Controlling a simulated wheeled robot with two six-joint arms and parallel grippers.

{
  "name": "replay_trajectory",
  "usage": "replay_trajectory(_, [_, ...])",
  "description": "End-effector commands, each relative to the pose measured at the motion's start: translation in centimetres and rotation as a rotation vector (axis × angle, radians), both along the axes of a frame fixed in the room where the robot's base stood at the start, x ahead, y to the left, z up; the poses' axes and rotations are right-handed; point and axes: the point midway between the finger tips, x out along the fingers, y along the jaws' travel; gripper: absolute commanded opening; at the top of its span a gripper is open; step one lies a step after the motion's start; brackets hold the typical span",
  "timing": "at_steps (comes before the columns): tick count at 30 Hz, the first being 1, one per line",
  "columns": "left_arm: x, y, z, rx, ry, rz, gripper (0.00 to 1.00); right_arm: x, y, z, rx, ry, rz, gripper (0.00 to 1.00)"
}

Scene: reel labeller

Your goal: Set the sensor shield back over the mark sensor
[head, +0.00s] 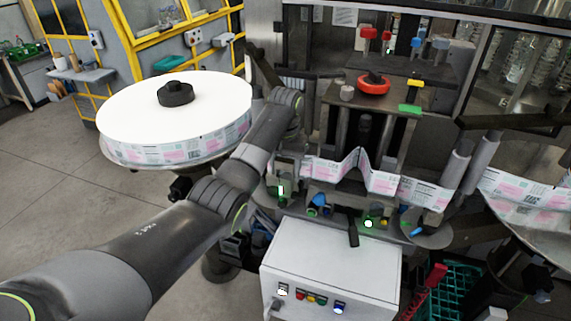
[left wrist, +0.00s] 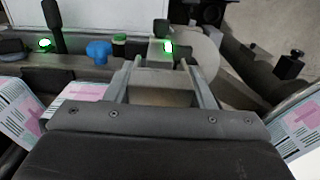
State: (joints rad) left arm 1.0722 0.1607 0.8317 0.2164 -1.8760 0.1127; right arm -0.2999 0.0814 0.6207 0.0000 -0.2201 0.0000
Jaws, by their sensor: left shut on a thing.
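My left arm reaches from the lower left over the label web, and its gripper (head: 287,168) points down at the left end of the labeller's sensor row, partly hidden. In the left wrist view my left gripper (left wrist: 160,68) has its fingers on either side of a grey-brown piece (left wrist: 158,92), which looks like the sensor shield, and is shut on it. A small grey block with a lit green lamp (left wrist: 168,47), perhaps the mark sensor, stands just beyond the fingertips; its lamp shows in the head view (head: 281,190). I cannot tell whether shield and block touch. My right gripper is out of view.
The printed label web (head: 330,168) runs beside the gripper. A large white reel (head: 130,115) stands at left. A white control box (head: 330,265) is in front. A black lever (head: 352,230) and blue knob (left wrist: 98,50) stand close by.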

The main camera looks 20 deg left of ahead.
Motion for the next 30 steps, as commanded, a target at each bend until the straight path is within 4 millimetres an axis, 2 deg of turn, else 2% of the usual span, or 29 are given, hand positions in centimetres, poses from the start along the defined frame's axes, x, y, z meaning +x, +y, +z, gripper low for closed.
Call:
replay_trajectory(21, [0.0, 0.0, -3.0, 0.000, 0.001, -0.001, 0.17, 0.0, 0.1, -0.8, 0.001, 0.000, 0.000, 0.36])
replay_trajectory(30, [0.0, 0.0, -3.1, 0.000, 0.000, -0.001, 0.17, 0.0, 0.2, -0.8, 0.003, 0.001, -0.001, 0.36])
